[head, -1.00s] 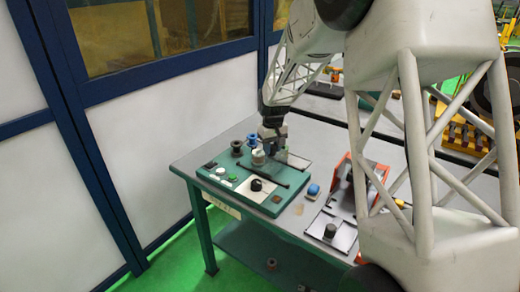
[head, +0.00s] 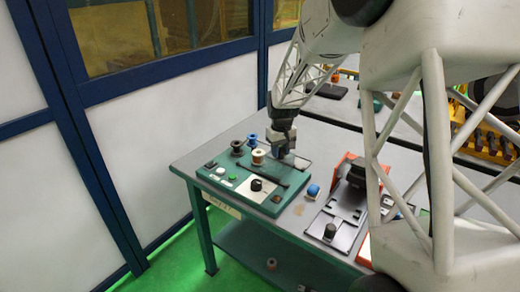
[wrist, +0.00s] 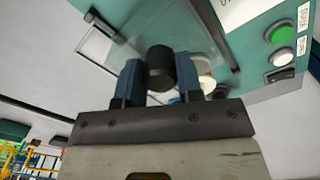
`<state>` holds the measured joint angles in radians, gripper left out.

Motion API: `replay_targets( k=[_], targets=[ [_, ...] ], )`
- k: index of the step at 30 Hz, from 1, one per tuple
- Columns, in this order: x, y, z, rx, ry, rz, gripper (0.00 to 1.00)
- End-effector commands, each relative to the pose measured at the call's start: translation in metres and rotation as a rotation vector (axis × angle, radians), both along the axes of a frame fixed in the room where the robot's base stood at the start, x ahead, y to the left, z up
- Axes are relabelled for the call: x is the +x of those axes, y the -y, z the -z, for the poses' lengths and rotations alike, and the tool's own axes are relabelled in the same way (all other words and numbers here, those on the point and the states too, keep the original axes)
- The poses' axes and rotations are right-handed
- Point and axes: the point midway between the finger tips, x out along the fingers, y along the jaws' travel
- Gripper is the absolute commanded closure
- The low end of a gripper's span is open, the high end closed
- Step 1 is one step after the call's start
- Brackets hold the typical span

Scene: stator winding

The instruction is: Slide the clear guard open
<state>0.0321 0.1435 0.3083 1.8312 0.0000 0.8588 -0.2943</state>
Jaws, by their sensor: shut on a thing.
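My gripper (wrist: 157,82) is shut on a dark cylindrical knob (wrist: 160,62), which sits between its two blue fingers in the wrist view. In the head view, my gripper (head: 285,154) is low over the back right part of the green machine base (head: 226,189). The clear guard (wrist: 188,30) shows only faintly in the wrist view as a see-through panel by the knob; its exact edges are hard to tell. A cream and copper spool (head: 258,157) stands on the base, just left of my gripper, and shows partly behind the right finger in the wrist view (wrist: 206,78).
A dark rail (head: 288,184) crosses the base. A green button (wrist: 283,34) and other controls are on its left side. A dark spool (head: 237,148) and a blue spool (head: 252,139) stand behind. A blue roll (head: 313,191) and a black fixture (head: 338,222) lie to the right.

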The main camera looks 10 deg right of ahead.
Motion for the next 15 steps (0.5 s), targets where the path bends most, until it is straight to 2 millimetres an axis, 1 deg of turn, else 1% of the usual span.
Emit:
replay_targets(
  k=[15],
  targets=[
    [-0.013, 0.013, 0.0, 0.0, 0.001, 0.001, 0.8]
  ],
)
